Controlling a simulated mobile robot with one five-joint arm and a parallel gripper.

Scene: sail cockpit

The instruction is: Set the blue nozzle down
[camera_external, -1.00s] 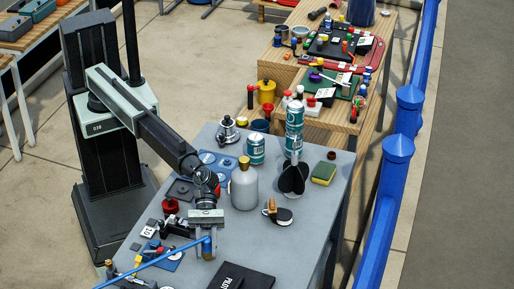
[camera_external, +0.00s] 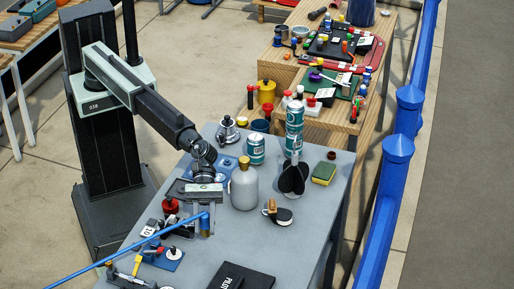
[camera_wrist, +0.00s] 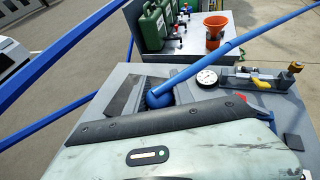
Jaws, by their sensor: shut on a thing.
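The blue nozzle (camera_external: 130,250) is a long thin blue tube. In the external view it runs from my gripper down to the lower left, above the near left part of the grey bench (camera_external: 245,235). My gripper (camera_external: 205,227) is shut on it near its right end. In the wrist view the nozzle (camera_wrist: 230,49) slants from its thick rounded end near the middle to the upper right. I cannot tell how far above the bench the nozzle is.
A grey bottle (camera_external: 244,188) stands just right of my gripper, with a can (camera_external: 256,149) behind it. A black book (camera_external: 240,278) lies at the front. Small parts and a blue plate (camera_external: 166,258) lie beneath the nozzle. Bare bench shows right of my gripper.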

